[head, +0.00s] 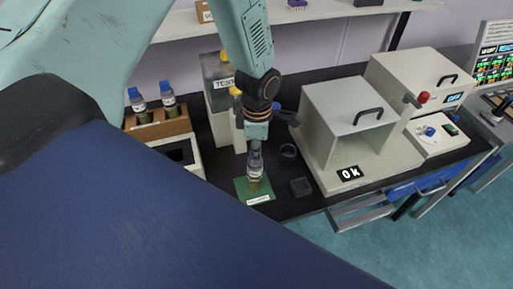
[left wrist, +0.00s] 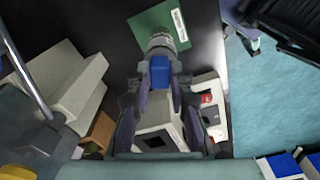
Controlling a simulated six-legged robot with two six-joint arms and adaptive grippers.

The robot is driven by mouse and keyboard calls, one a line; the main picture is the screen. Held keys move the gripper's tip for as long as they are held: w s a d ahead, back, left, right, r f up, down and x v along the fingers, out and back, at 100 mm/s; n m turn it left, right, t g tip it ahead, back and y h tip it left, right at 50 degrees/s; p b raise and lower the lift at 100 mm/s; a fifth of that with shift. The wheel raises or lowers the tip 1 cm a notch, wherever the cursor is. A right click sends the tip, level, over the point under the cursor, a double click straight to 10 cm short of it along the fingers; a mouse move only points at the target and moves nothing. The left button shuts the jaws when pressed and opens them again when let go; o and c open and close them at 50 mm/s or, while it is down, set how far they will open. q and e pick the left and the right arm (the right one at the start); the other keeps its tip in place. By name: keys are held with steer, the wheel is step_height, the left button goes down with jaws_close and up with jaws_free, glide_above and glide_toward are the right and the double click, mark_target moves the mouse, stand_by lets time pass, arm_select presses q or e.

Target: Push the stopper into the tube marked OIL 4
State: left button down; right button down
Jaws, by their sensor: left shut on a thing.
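My left gripper (head: 256,153) points down over the green mat (head: 243,190) in the head view. In the left wrist view my left gripper (left wrist: 160,88) is shut on a blue stopper (left wrist: 160,70). A clear glass tube (head: 255,174) stands upright on the mat, directly below the fingers; it also shows in the left wrist view (left wrist: 159,42), lined up with the stopper. Whether the stopper is seated in the tube's mouth cannot be told, as the fingers hide the join. The tube's label is too small to read. My right gripper is not in view.
A wooden rack (head: 158,130) holds two blue-stoppered tubes (head: 138,106) at the left. A grey container marked TEST (head: 219,85) stands behind my gripper. A white machine (head: 340,120) stands farther right.

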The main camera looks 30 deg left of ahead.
arm_select(q)
steer(key=shift+s+f, duration=0.15)
steer(key=shift+f, duration=0.15)
steer(key=c, duration=1.1)
jaws_free()
steer(key=shift+w, duration=0.2)
steer(key=shift+c, duration=0.2)
steer(key=shift+s, duration=0.15)
steer(key=shift+r, duration=0.1)
